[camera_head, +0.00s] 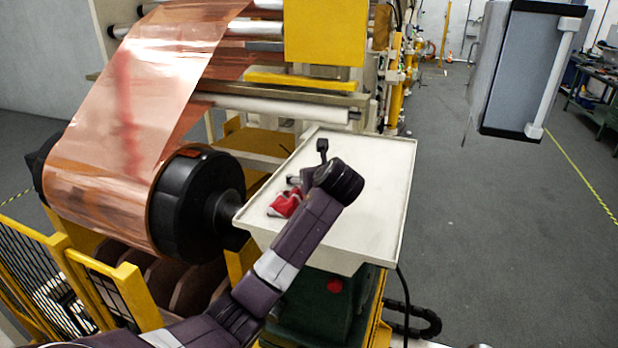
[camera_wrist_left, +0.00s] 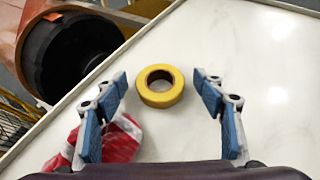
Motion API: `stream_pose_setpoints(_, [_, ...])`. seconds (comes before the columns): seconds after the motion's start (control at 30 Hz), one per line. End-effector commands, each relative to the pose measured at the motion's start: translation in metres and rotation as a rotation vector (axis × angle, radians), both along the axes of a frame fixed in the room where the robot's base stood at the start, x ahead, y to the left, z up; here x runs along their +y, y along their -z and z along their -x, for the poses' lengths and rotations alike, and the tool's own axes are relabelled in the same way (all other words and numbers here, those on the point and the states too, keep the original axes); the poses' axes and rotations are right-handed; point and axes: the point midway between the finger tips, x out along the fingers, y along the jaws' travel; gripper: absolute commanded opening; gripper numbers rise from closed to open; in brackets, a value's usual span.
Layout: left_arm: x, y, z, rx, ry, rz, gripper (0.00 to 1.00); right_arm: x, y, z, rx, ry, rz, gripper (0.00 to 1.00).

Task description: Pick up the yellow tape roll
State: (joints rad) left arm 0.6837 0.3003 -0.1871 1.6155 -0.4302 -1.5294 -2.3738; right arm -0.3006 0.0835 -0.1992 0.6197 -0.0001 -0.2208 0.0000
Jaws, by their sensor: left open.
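The yellow tape roll (camera_wrist_left: 161,99) lies flat on the white tabletop in the left wrist view. In the head view it does not show; my arm seems to hide it. My left gripper (camera_wrist_left: 160,80) is open and empty, its two blue-padded fingers on either side of the roll in the picture. The roll sits between the fingertips and looks apart from both. In the head view the left gripper (camera_head: 307,167) is over the white table (camera_head: 375,185). How high it is above the top is hard to tell. My right gripper is not in view.
A red and white cloth (camera_head: 285,204) lies near the left finger; it also shows in the wrist view (camera_wrist_left: 122,142). The table has a raised rim. A black roller (camera_head: 190,205) with copper foil (camera_head: 130,110) stands left of the table. The table's right side is clear.

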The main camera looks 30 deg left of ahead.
Motion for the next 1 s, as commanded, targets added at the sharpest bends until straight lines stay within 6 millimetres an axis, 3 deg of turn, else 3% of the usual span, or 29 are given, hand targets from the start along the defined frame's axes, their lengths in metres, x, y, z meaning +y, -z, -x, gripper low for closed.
stream_pose_setpoints(0.1, [0.0,0.0,0.0,0.0,0.0,0.0,0.61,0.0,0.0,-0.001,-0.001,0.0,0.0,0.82])
stream_pose_setpoints(0.5, [0.0,-0.001,0.0,-0.001,0.0,-0.001,0.19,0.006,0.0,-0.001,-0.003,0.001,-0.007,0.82])
stream_pose_setpoints(0.8, [0.0,-0.003,0.0,-0.002,0.0,-0.001,0.19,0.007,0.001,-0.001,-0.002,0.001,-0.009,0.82])
stream_pose_setpoints(1.0, [0.0,-0.022,-0.001,-0.006,-0.001,-0.002,0.19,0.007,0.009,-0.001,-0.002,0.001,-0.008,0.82])
